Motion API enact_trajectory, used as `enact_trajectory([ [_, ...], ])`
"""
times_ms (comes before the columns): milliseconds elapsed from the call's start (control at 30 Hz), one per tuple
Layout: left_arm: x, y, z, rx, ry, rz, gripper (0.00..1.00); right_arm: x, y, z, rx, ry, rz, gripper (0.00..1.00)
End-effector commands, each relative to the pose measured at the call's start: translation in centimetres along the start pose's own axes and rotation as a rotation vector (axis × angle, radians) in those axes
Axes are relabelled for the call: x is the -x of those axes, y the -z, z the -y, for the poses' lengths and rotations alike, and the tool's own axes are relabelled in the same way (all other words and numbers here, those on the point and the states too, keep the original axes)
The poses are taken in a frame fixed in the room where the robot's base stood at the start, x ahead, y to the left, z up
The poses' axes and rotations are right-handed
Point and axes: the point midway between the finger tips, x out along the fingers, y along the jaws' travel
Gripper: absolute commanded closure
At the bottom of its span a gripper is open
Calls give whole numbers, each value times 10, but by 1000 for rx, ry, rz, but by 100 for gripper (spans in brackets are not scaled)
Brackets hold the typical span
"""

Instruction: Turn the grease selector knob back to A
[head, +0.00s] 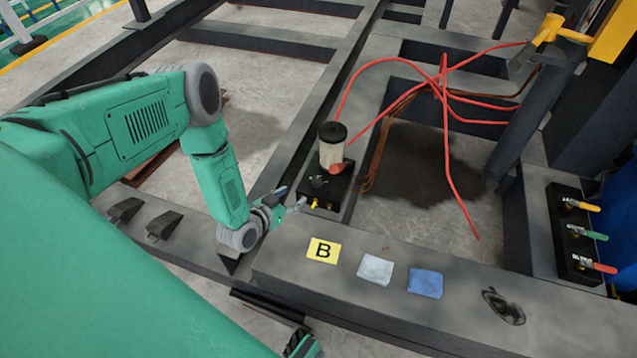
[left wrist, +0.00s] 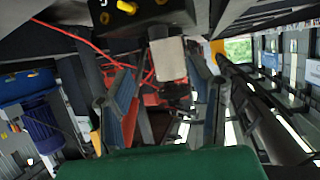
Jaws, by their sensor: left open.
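The grease unit is a black box (head: 322,190) with a clear, dark-capped reservoir (head: 333,150) on top. A small dark knob (head: 318,182) seems to sit on the box top; its pointer and any A mark are too small to read. My left gripper (head: 292,203) is open at the box's left front side, with its tips close to the box; contact cannot be told. In the left wrist view my left gripper (left wrist: 158,80) has its fingers spread, with the pale reservoir (left wrist: 168,58) behind the gap. The box (left wrist: 140,14) with yellow fittings is at the top edge.
Red hoses (head: 445,130) run behind the unit. A valve block (head: 575,235) with coloured handles stands right. Two dark wedges (head: 163,226) lie left.

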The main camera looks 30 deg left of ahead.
Motion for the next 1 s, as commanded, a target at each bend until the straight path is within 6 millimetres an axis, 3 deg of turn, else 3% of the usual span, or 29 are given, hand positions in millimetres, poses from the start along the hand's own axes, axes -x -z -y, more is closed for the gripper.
enact_trajectory([
  [167,-22,0,2,-5,3,-14,51,-9,0,0,1,0,-2,100],
  [600,-112,-1,2,-2,2,-9,51,-45,-2,0,0,0,-1,100],
  [800,-132,0,1,-2,2,-7,51,-53,-2,0,0,0,-1,100],
  [1000,-137,2,1,-3,2,-7,51,-54,-2,0,0,0,-1,100],
])
